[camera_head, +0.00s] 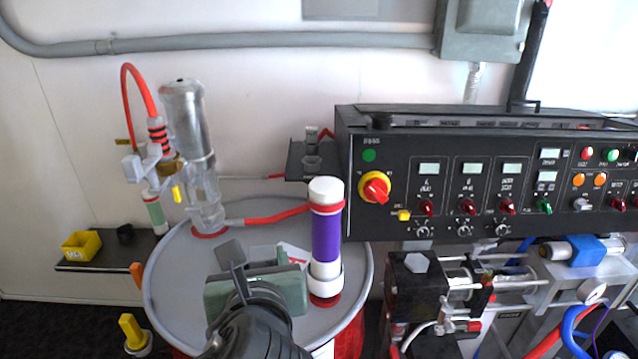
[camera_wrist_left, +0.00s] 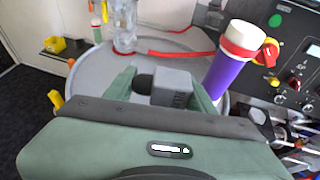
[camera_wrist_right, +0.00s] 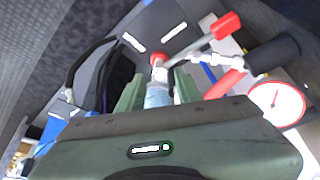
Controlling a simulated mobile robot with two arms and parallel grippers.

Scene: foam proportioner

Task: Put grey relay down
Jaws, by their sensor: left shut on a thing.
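The grey relay (camera_wrist_left: 172,88), a small block with a dark round end, sits between the fingers of my left gripper (camera_wrist_left: 160,98), which is shut on it. In the head view my left gripper (camera_head: 258,270) is over the top of the grey drum (camera_head: 165,285), and its body hides much of the relay. I cannot tell whether the relay touches the drum lid. My right gripper (camera_wrist_right: 158,95) shows only in its own wrist view. Its fingers are apart, with a blue and white fitting (camera_wrist_right: 157,92) in the gap, seemingly beyond them.
A purple and white cylinder (camera_head: 326,240) stands close to the right of my left gripper. A clear pump tube (camera_head: 190,130) with a red hose rises at the drum's back left. The black control panel (camera_head: 450,150) is to the right. A shelf (camera_head: 90,264) holds a yellow bin (camera_head: 82,246).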

